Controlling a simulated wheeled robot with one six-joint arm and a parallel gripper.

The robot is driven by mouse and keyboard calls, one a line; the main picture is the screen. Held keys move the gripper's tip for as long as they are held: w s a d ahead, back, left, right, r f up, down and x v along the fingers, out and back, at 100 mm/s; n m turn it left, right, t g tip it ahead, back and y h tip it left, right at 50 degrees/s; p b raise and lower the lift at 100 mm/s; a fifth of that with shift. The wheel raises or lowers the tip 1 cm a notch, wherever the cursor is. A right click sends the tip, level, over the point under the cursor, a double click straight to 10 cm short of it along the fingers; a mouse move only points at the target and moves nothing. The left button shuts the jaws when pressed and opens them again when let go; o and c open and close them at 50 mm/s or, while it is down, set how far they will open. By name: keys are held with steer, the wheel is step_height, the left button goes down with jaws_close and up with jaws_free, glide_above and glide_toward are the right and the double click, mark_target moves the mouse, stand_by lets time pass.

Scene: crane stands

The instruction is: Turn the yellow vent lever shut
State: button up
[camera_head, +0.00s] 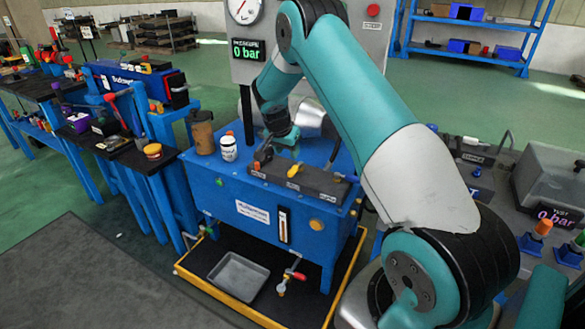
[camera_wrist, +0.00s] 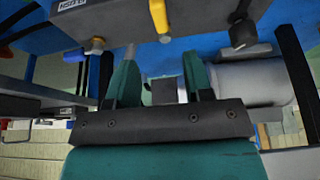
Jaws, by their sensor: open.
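The yellow vent lever (camera_head: 293,171) is on a dark valve block (camera_head: 318,181) on top of the blue tank unit (camera_head: 240,190). It also shows in the wrist view (camera_wrist: 160,20), at the top centre, pointing down in the picture with a rounded metal end below it. My gripper (camera_head: 287,142) is just behind and above the block in the head view. In the wrist view its two teal fingers (camera_wrist: 160,75) are apart with no lever between them. The yellow lever lies beyond the fingertips and does not appear touched.
Dark levers (camera_head: 264,152) (camera_head: 334,157) flank the yellow one on the block. A brown container (camera_head: 202,137) and a white can (camera_head: 228,149) stand on the tank's left. A gauge (camera_head: 245,8) and a "0 bar" display (camera_head: 248,50) are behind. A grey tray (camera_head: 238,275) lies below.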

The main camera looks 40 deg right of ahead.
mark_target(293, 169)
steer(key=x, duration=1)
steer(key=shift+f, duration=0.1)
steer(key=shift+c, duration=0.2)
jaws_close()
